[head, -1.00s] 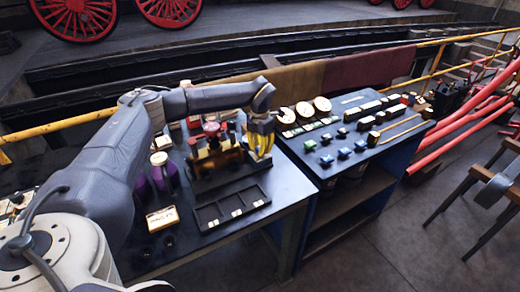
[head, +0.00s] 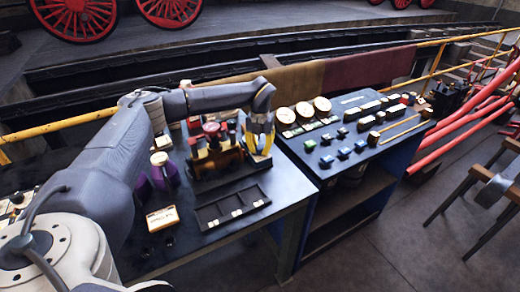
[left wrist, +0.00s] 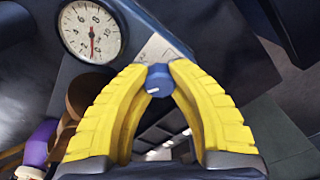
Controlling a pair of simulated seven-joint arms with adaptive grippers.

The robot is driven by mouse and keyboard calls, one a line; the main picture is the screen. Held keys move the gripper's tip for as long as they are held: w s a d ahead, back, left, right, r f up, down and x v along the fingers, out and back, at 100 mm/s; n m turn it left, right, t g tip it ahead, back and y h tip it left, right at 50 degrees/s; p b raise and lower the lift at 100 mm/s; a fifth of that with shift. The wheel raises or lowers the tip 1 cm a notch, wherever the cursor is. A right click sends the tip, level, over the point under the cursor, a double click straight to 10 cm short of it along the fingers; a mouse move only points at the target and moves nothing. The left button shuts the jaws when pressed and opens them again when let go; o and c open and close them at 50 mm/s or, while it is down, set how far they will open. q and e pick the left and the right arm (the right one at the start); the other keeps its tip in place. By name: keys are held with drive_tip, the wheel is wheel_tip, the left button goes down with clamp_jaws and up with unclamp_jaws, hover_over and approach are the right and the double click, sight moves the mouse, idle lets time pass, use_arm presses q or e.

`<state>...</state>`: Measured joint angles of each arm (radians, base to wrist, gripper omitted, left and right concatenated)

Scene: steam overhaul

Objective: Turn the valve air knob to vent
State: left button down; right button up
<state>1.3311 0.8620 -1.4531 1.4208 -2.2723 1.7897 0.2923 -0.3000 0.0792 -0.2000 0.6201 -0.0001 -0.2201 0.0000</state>
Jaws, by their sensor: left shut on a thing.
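The valve air knob (left wrist: 158,86) is a small blue knob with a white pointer mark, between my fingertips in the left wrist view. My left gripper (left wrist: 159,72) has yellow ribbed fingers and is shut on the knob. A pale label plate (left wrist: 153,48) shows just beyond it, its lettering too small to read. In the head view my left gripper (head: 259,152) points down at the right end of the brass-coloured valve assembly (head: 216,161), and the knob is hidden behind the fingers. My right gripper is out of view.
A round white gauge (left wrist: 92,32) with a red needle stands close by in the left wrist view. A dark compartment tray (head: 232,207) lies in front of the valve assembly, with a purple bottle (head: 162,172) at its left. A control bench (head: 350,135) stands at the right.

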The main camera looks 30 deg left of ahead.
sight(260, 147)
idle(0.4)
use_arm(q)
drive_tip(key=c, duration=1.3)
unclamp_jaws()
drive_tip(key=shift+r, duration=0.15)
wheel_tip(260, 147, up, 12)
drive_tip(key=shift+f, duration=0.15)
